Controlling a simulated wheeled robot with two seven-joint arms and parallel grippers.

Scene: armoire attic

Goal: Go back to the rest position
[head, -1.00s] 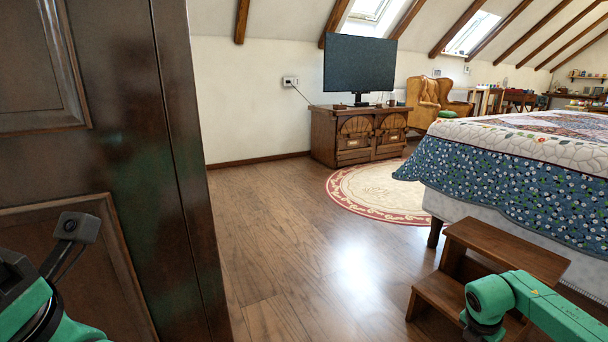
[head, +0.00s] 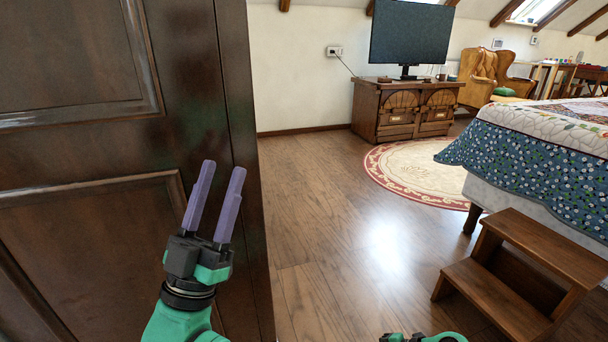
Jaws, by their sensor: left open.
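My left gripper (head: 216,203) is in the lower left of the head view, pointing up with its two purple fingers apart and nothing between them. It is in front of the dark wooden armoire (head: 80,60); I cannot tell whether it touches the wood. Of my right arm only a small green part shows at the bottom edge, and its gripper is out of the picture.
Wooden steps (head: 490,290) stand at the lower right beside the bed (head: 540,150). A round rug (head: 415,170) lies before a wooden cabinet (head: 390,112) with a television (head: 410,35). The wooden floor (head: 325,230) between armoire and steps is clear.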

